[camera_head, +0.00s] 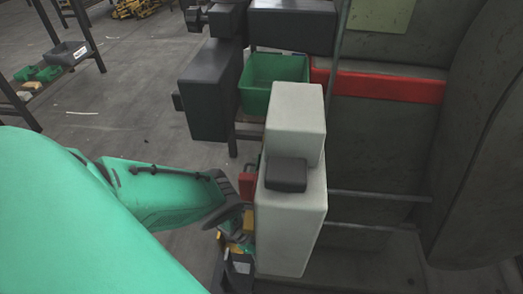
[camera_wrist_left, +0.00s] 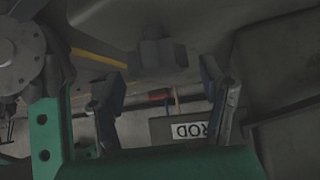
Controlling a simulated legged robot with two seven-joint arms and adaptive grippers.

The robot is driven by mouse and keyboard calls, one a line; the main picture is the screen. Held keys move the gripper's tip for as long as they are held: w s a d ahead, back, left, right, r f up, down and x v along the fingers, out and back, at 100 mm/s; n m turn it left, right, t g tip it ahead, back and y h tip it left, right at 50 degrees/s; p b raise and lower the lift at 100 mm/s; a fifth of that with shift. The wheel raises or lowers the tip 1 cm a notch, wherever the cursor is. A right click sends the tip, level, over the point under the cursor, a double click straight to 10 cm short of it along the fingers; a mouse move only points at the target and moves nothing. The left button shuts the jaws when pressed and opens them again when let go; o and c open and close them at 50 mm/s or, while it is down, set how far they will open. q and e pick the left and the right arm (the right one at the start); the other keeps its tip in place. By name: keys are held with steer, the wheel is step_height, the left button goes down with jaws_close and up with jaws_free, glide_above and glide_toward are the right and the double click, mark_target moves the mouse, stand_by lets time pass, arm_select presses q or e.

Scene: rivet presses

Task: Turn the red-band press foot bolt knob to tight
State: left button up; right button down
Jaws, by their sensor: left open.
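A red band (camera_head: 390,87) runs across the large dark grey machine at the right of the head view. In the left wrist view a dark, blocky, knob-like part (camera_wrist_left: 160,55) hangs from the grey body at the top; I cannot tell its turn position. My left gripper (camera_wrist_left: 165,108) is open, with one finger on each side below this part, and nothing shows held between them. I cannot tell whether the fingers touch it. In the head view my green left arm reaches in from the left, and its fingers are hidden behind a pale grey block (camera_head: 290,215).
A green bin (camera_head: 272,75) stands behind the pale block, beside dark grey boxes (camera_head: 210,88). A bin with a ROD label (camera_wrist_left: 187,130) shows below the fingers in the wrist view. A rack with a grey bin (camera_head: 68,54) is at far left.

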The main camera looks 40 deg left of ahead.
arm_select(q)
steer(key=shift+v, duration=2.95)
steer(key=shift+s+f, duration=0.1)
